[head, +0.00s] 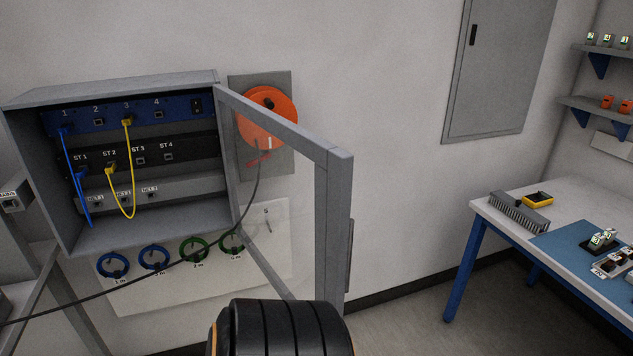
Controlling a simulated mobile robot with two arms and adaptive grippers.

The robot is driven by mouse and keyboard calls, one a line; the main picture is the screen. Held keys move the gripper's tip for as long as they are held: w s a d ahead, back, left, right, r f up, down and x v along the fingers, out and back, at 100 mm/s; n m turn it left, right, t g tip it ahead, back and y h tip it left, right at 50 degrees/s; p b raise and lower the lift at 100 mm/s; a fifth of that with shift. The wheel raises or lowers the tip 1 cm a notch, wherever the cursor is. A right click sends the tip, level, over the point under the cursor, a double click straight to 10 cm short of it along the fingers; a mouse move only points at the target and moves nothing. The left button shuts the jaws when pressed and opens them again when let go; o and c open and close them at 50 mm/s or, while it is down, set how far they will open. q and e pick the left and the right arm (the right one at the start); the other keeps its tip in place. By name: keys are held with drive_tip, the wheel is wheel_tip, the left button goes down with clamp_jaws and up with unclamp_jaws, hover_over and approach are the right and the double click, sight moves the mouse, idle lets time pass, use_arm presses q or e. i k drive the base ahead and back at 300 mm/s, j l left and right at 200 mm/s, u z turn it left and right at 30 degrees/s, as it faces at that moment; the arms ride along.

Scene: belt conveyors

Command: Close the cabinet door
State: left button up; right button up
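The grey wall cabinet (150,87) hangs at the left with its front open. Its door (334,225) is a grey frame with a see-through middle. The door is hinged at the cabinet's right edge and stands wide open, swung out toward me and to the right. A handle strip (349,255) shows along its free edge. The door's lower free corner is hidden behind a black ribbed part of my arm at the bottom centre. Neither of my grippers is in view.
Blue and yellow cables (130,190) plug into panels inside the cabinet. An orange reel (268,112) sits on the wall behind the door; its dark cable runs below the cabinet to the left. Coiled cables (154,257) hang underneath. A workbench (500,213) stands right; floor between is clear.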

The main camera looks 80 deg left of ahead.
sight(334, 165)
drive_tip(key=i+u, duration=0.5)
drive_tip(key=u, duration=0.2)
drive_tip(key=i+l+u, duration=0.1)
drive_tip(key=u, duration=0.25)
drive_tip(key=i+u, duration=0.15)
drive_tip(key=u, duration=0.35)
drive_tip(key=i+u, duration=0.15)
drive_tip(key=u, duration=0.35)
drive_tip(key=i+u, duration=0.15)
drive_tip(key=u, duration=0.35)
drive_tip(key=i+l+u, duration=0.1)
drive_tip(key=u, duration=0.4)
drive_tip(key=i+l+u, duration=0.1)
drive_tip(key=u, duration=0.35)
drive_tip(key=i+l+u, duration=0.15)
drive_tip(key=u, duration=0.2)
drive_tip(key=i+l+u, duration=0.2)
drive_tip(key=u, duration=0.2)
